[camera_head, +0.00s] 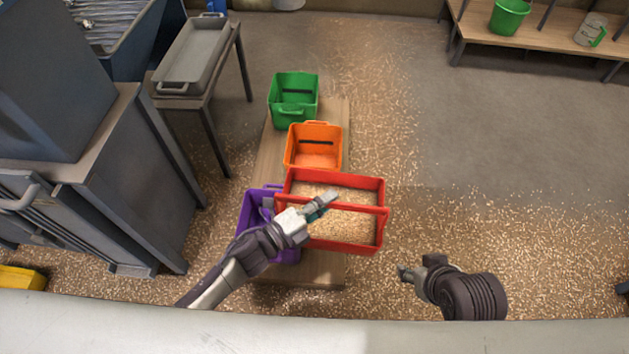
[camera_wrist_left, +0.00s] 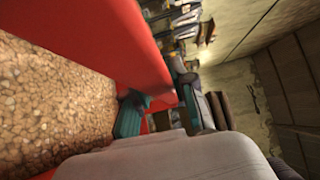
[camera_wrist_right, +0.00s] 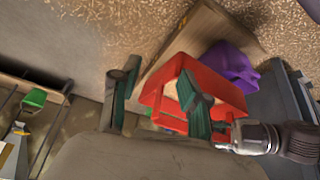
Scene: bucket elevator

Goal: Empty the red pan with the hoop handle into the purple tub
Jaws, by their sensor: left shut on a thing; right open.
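The red pan (camera_head: 367,244) is full of tan grain-like pellets, and its hoop handle (camera_head: 360,207) spans over its top. My left gripper (camera_head: 325,203) is shut on the hoop handle; the left wrist view shows the red bar (camera_wrist_left: 125,45) close up beside the pellets. The pan looks roughly level. The purple tub (camera_head: 252,212) is left of the pan and partly hidden by my left arm and the pan; its inside is mostly hidden. It also shows in the right wrist view (camera_wrist_right: 235,65). My right gripper (camera_head: 412,272) is open and empty, right of the pan.
An orange bin (camera_head: 314,161) and a green bin (camera_head: 293,113) stand behind on a wooden board (camera_head: 334,112). A grey tray (camera_head: 192,60) is on a stand at the left, near a grey machine (camera_head: 125,175). Pellets litter the floor. The right side is open floor up to a bench (camera_head: 530,45).

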